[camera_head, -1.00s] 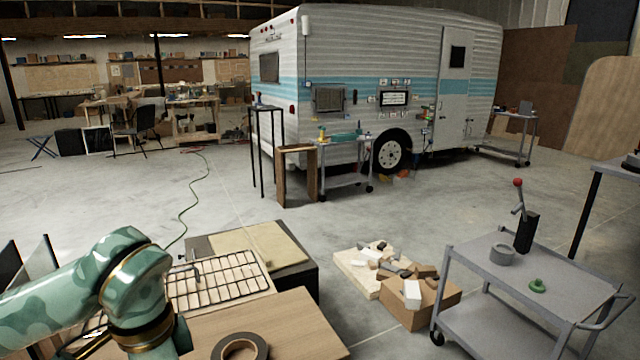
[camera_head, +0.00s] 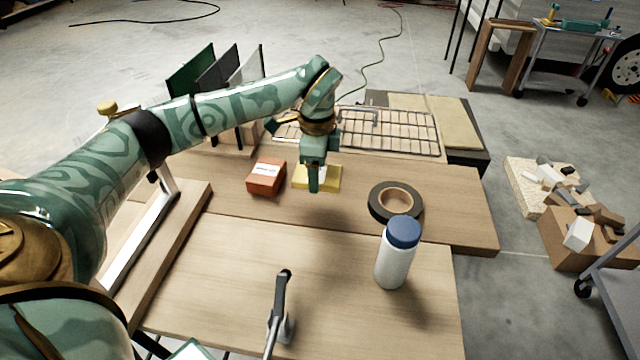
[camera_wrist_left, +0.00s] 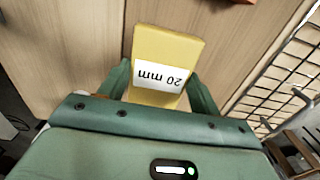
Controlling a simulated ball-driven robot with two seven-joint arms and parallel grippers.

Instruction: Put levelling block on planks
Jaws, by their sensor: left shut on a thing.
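The yellow levelling block (camera_head: 331,179), a flat piece with a white "20 mm" label, is at my left gripper (camera_head: 314,184) over the wooden planks (camera_head: 455,195). In the left wrist view the block (camera_wrist_left: 168,50) sits between the two fingers of the left gripper (camera_wrist_left: 160,85), which is shut on it. The planks (camera_wrist_left: 75,35) lie beneath it; I cannot tell whether the block touches them. My left wrist and fingers hide part of the block in the head view. My right gripper is not in view.
A red-orange labelled box (camera_head: 266,178) lies just left of the block. A tape roll (camera_head: 374,203) and a blue-capped white bottle (camera_head: 393,262) stand to the right. A wire rack (camera_head: 410,135) lies behind. A black-handled clamp (camera_head: 279,310) stands in front. Bare wood lies between.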

